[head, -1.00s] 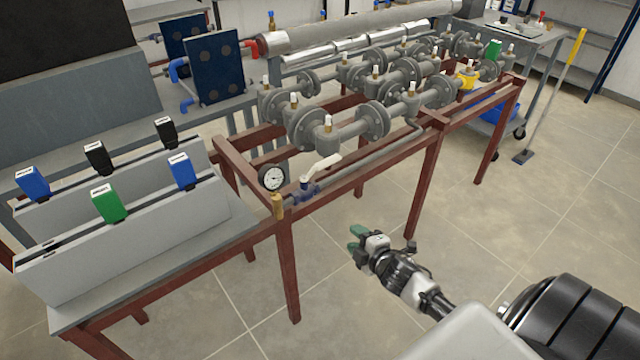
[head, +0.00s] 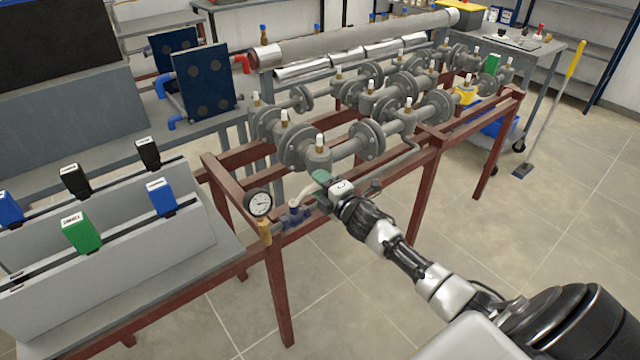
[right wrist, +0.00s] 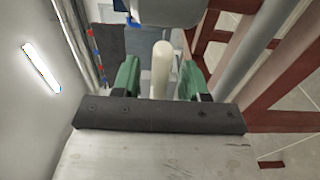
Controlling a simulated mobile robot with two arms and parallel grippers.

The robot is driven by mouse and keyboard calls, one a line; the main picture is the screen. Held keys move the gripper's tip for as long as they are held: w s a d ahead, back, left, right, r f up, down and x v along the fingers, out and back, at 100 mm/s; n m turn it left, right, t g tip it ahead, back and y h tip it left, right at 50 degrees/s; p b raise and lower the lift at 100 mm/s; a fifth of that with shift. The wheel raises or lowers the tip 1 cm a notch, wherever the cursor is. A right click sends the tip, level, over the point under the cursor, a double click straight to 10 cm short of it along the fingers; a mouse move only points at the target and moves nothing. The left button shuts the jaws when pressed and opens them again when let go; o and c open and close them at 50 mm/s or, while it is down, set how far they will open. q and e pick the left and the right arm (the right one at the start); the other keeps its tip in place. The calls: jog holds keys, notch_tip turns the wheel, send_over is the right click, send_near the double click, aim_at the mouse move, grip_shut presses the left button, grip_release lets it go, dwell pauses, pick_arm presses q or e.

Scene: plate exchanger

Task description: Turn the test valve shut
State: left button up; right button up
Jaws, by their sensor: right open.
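The test valve has a blue body (head: 296,215) on the pipe at the near end of the red frame, beside a round gauge. Its white lever (head: 304,196) runs up and to the right from the body, roughly along the pipe. The lever's far end is hidden by my right gripper (head: 322,181) in the head view. In the right wrist view, the white lever (right wrist: 162,68) stands between the two green fingertips of my open right gripper (right wrist: 160,82). Gaps show on both sides, so the fingers are not closed on it. My left gripper is not in view.
The gauge (head: 260,204) and a brass fitting (head: 265,232) sit just left of the valve. Grey flanged pipework (head: 345,143) fills the red frame (head: 430,185) behind my gripper. A bench with grey panels and coloured clips (head: 82,232) stands left. Open floor lies in front.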

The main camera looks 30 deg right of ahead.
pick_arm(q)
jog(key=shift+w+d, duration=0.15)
pick_arm(e)
jog(key=shift+w, duration=0.2)
jog(key=shift+c, duration=0.2)
grip_shut()
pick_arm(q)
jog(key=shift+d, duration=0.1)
